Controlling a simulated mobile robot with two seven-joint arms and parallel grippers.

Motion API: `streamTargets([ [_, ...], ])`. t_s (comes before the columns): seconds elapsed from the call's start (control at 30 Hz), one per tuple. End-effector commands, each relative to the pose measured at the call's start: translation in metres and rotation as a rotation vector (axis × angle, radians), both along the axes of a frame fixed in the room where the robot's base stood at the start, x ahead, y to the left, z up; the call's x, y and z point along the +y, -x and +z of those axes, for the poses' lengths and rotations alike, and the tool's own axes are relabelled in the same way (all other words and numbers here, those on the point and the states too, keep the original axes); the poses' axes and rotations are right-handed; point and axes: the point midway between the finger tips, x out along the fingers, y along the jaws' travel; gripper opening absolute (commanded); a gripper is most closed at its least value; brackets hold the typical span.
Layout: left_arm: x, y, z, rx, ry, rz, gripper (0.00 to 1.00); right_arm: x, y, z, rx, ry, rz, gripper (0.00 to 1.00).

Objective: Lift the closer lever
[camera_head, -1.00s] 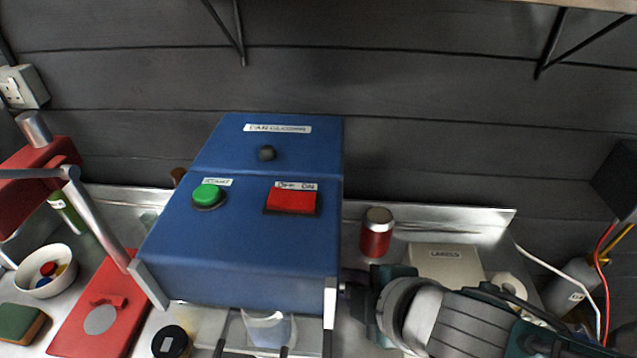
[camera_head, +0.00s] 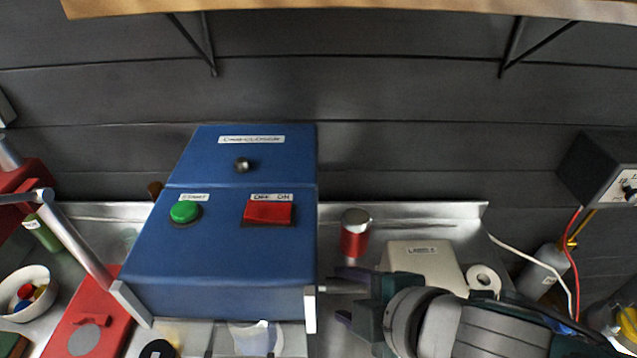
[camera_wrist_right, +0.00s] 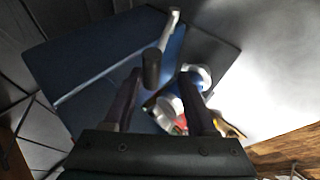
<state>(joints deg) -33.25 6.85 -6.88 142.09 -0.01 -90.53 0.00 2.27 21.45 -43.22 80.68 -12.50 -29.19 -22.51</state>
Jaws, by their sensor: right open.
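The closer is a blue box machine (camera_head: 225,250) with a green button and a red switch on top. Its lever (camera_head: 329,290) sticks out at the lower right side. In the right wrist view the lever is a silver arm (camera_wrist_right: 168,30) with a dark cylindrical grip (camera_wrist_right: 151,68). My right gripper (camera_head: 345,296) is open at the lever's end, beside the machine. In the right wrist view the grip lies between or just beyond the open fingertips (camera_wrist_right: 160,75), nearer the left finger. I cannot tell whether they touch. My left gripper is out of view.
A red can (camera_head: 354,234) and a cream label box (camera_head: 424,262) stand behind my right gripper, with a white roll (camera_head: 483,279) beside them. A red lever press (camera_head: 90,310) and a white bowl (camera_head: 25,288) are at the left. A shelf (camera_head: 330,8) hangs above.

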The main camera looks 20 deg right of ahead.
Motion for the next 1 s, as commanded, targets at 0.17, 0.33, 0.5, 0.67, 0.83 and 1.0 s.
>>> streamTargets([
  [0.17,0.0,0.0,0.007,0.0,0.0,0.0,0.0,-0.006,0.02,0.021,0.001,0.0,0.002,0.57],
  [0.33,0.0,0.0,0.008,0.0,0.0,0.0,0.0,-0.009,0.03,0.032,0.0,0.0,0.0,0.57],
  [0.5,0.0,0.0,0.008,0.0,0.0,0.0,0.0,-0.01,0.033,0.035,0.0,-0.001,-0.001,0.57],
  [0.67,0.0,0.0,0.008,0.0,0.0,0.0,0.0,-0.01,0.033,0.035,0.0,-0.001,-0.001,0.57],
  [0.83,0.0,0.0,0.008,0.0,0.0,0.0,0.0,-0.01,0.033,0.035,0.0,0.0,0.0,0.57],
  [1.0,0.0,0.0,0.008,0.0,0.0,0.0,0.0,-0.008,0.036,0.042,0.027,-0.046,-0.075,0.57],
])
